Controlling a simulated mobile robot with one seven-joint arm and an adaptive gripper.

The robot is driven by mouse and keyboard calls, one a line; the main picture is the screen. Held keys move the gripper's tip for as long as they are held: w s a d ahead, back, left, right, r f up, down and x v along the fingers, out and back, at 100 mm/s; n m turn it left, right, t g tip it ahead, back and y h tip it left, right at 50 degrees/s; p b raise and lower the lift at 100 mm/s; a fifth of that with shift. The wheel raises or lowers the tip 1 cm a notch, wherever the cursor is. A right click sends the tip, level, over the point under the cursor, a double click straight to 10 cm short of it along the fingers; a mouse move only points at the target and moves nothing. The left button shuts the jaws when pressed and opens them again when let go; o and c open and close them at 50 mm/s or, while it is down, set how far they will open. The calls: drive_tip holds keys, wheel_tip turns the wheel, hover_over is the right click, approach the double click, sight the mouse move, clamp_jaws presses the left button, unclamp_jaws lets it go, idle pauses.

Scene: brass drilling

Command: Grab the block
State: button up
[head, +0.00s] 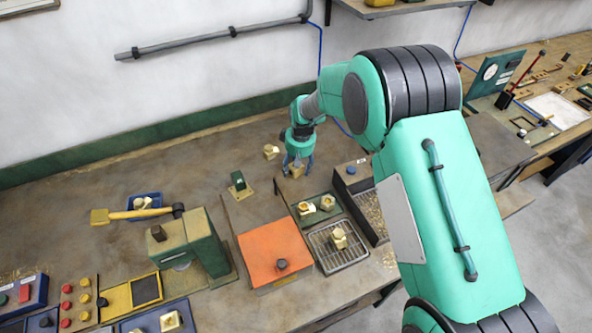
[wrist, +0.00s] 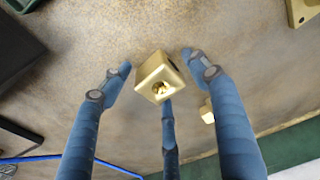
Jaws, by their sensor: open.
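A brass block (wrist: 158,82) with a round hole in its face lies on the worktop in the wrist view, between the spread blue fingers of my gripper (wrist: 157,70). The fingers stand apart from it on both sides, and a third finger reaches toward its lower edge; whether that one touches cannot be told. In the head view my gripper (head: 298,160) points down over the block (head: 296,172), which the fingers partly hide. The gripper is open and holds nothing.
Another brass block (head: 271,152) lies just left of my gripper. A small green stand (head: 238,182) is further left. A green tray (head: 319,217) with brass pieces, a wire rack (head: 346,257) and an orange-topped box (head: 270,245) stand in front. A dark box (head: 352,172) is close on the right.

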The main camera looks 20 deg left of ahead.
idle(0.4)
clamp_jaws()
drive_tip(key=shift+r, duration=0.2)
wheel_tip(320, 180, up, 10)
drive_tip(key=shift+f+p, duration=0.1)
drive_tip(key=shift+p, duration=0.7)
idle(0.4)
